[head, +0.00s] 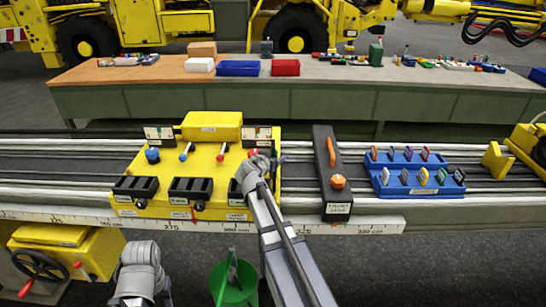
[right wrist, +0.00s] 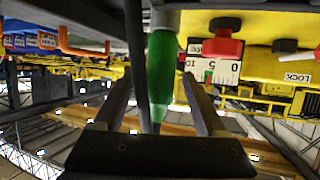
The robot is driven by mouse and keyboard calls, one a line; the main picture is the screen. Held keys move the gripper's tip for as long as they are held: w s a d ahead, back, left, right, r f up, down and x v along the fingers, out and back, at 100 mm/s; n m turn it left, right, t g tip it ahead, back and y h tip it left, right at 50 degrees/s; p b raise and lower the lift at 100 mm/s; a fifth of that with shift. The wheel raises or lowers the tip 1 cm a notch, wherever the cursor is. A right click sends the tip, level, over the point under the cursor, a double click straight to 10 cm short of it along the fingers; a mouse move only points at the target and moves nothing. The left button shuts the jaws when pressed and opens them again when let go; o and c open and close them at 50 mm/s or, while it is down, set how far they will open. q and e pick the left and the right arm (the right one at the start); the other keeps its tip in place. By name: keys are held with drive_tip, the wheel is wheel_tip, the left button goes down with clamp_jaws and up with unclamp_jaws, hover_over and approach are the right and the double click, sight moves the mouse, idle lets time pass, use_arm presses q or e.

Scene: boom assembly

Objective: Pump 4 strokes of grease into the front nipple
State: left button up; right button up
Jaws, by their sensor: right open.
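My right gripper (head: 262,165) is over the right part of the yellow panel (head: 210,205) in the head view. In the right wrist view my gripper (right wrist: 163,90) is open, with a green tapered cylinder (right wrist: 162,75) between its fingers and a dark rod alongside. I cannot tell whether the fingers touch it. A white scale (right wrist: 215,70) marked 10, 5, 0 and a red knob (right wrist: 222,47) sit beside the cylinder. I cannot make out the front nipple. Only a grey link of my left arm shows at the lower left of the head view.
A green bucket-like container (head: 236,290) stands below the panel. A black unit with an orange knob (head: 338,182) and a blue rack (head: 415,172) of coloured pieces lie to the right. A yellow box with a handwheel (head: 38,264) is at lower left. A long workbench (head: 300,97) stands behind.

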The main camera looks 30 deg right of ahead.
use_arm(q)
wheel_tip(320, 180, up, 3)
drive_tip(key=p, duration=0.2)
drive_tip(key=shift+f+p, duration=0.1)
drive_tip(key=shift+p, duration=0.2)
use_arm(e)
drive_tip(key=v, duration=0.7)
drive_tip(key=shift+s, duration=0.15)
drive_tip(key=shift+a, duration=0.1)
